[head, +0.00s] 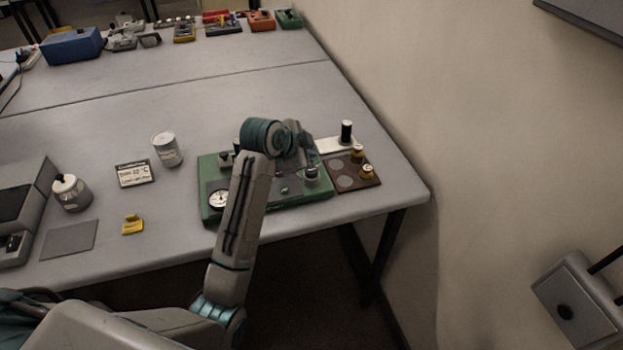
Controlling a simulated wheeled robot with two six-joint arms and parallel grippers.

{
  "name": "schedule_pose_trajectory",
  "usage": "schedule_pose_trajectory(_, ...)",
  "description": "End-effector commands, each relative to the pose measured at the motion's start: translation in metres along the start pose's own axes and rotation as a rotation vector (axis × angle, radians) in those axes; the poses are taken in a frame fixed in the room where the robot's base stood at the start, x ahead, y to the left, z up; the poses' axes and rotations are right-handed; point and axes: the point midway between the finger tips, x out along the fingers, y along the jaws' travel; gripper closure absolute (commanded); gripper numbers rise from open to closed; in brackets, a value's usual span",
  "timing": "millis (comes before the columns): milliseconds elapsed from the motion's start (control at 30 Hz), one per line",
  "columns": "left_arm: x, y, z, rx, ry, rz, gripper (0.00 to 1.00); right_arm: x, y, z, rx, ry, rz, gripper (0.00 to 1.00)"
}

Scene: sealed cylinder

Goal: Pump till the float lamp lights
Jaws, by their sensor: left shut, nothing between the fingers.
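A green unit (318,192) sits near the table's right front corner, with a round white dial (218,199) at its left front and a dark-topped knob or cylinder (311,174) at its right. My left arm crosses in front of it and hides much of its middle. My left gripper (301,155) is shut and empty over the unit's back right part, close to that dark-topped cylinder; I cannot tell whether they touch. I cannot make out a float or a lit lamp. My right gripper is not in view.
A brown plate (345,181) with yellow-and-white pieces and a pale strip (330,146) with a black post (346,131) adjoin the unit. A can (166,149), sign (135,174), jar (71,192) and yellow piece (132,224) stand left. The wall is close on the right.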

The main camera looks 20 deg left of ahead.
Motion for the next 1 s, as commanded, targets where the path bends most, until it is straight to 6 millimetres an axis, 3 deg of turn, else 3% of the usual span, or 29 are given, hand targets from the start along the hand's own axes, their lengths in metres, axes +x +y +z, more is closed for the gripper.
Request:
schedule_pose_trajectory(33, 0.009, 0.007, 0.007, 0.000, 0.000, -0.001, 1.00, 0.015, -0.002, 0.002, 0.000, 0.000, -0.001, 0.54)
schedule_pose_trajectory(300, 0.022, 0.015, 0.015, -0.001, 0.001, 0.000, 1.00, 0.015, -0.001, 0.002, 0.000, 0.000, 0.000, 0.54)
schedule_pose_trajectory(1000, 0.022, 0.016, 0.016, -0.001, 0.000, 0.000, 1.00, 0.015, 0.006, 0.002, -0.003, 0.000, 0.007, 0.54)
